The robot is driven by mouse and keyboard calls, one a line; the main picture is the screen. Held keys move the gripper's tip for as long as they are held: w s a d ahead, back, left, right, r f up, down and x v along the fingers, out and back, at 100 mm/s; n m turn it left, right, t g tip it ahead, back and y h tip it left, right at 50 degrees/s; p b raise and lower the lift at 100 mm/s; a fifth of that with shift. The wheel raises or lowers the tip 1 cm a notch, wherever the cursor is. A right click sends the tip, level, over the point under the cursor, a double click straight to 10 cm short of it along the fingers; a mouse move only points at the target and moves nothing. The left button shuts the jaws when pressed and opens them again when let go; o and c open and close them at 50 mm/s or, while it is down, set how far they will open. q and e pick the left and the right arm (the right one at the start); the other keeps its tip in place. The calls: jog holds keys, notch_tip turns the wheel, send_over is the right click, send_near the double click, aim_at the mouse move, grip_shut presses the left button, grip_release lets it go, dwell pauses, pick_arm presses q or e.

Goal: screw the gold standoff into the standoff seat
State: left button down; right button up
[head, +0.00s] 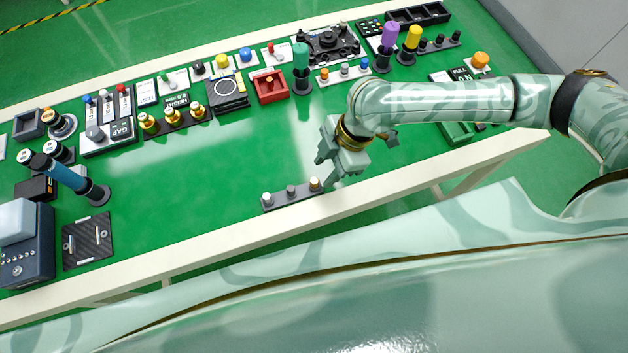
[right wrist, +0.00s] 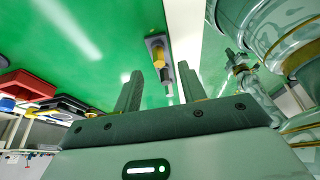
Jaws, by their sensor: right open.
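A small gold standoff (head: 315,184) stands at the right end of a dark strip (head: 278,203) near the table's front edge, beside two grey posts (head: 291,190). My right gripper (head: 330,172) is just above and right of that end, its fingers pointing down. In the right wrist view its fingers (right wrist: 160,92) are apart, with the gold piece (right wrist: 158,57) beyond the gap between them. Contact does not show. I cannot tell for sure which fixture is the standoff seat; a black plate (head: 74,257) with two pale pegs lies at the left front. My left gripper is out of view.
Gauges, knobs and gold-topped parts (head: 172,118) line the back of the green table. A red box (head: 268,87) and green, purple and yellow upright handles (head: 301,60) stand at the back right. A blue handle (head: 60,172) leans at the left. The middle is clear.

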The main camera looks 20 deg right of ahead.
aim_at(315, 180)
jog(key=b+x, duration=0.1)
jog(key=x, duration=0.4)
jog(key=shift+w+a+r+b, duration=0.1)
jog(key=shift+w+a+b, duration=0.05)
jog(key=shift+b, duration=0.25)
grip_shut()
jog(key=shift+r, duration=0.15)
